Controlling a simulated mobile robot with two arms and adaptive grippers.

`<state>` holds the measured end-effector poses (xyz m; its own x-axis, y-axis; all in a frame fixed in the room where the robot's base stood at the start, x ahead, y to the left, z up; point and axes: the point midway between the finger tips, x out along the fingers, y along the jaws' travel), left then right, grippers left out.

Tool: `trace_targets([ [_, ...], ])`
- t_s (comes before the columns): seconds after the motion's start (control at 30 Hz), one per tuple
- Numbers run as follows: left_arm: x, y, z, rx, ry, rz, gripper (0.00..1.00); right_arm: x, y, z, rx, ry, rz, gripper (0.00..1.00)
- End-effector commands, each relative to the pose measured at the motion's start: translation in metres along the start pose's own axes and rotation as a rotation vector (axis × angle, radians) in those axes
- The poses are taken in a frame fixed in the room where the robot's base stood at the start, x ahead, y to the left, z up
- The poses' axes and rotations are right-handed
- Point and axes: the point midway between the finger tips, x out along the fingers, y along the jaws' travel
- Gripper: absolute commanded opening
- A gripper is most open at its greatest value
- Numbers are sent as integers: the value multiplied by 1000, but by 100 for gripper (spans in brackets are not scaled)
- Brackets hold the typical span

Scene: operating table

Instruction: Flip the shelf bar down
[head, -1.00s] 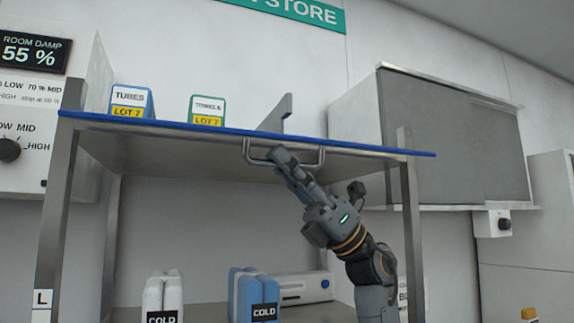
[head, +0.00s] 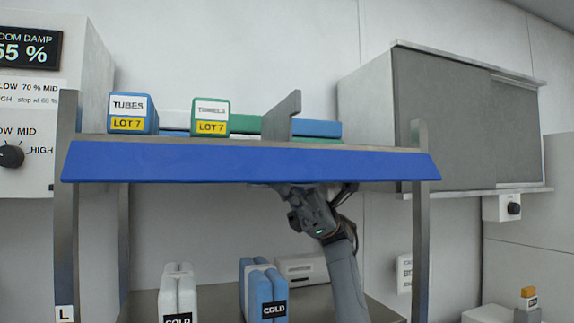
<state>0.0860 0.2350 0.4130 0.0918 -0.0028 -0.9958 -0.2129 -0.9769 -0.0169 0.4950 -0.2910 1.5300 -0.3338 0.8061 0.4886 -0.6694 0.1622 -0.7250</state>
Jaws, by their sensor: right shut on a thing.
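The shelf bar (head: 240,162) is a wide blue panel along the front edge of the upper shelf, between two metal posts. Its broad blue face is turned towards me and slopes downward. My right gripper (head: 292,188) is just below and behind the bar's lower edge, right of its middle. The bar hides the fingertips and the bar's handle, on which the gripper is shut. My left gripper is not in view.
Tubes (head: 132,114) and towels (head: 211,117) boxes stand on the upper shelf left of a grey divider (head: 281,116). White (head: 178,292) and blue (head: 263,292) cold packs stand below, left of my right arm. A grey cabinet (head: 445,120) hangs at right.

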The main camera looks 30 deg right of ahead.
Motion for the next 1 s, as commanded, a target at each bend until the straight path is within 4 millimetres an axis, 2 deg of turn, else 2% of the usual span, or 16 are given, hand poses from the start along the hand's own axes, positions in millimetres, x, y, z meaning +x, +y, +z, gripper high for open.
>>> trace_targets([
  [0.13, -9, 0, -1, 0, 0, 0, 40, 0, -3, 0, -23, 2, 24, 0],
  [0.63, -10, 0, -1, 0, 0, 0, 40, -2, -2, -2, -35, 3, 34, 0],
  [0.67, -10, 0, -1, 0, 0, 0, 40, -2, -2, -2, -35, 3, 34, 14],
  [0.77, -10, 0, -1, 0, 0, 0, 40, -2, -2, -2, -35, 3, 34, 34],
  [1.0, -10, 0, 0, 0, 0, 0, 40, -2, -2, -2, -35, 2, 35, 34],
])
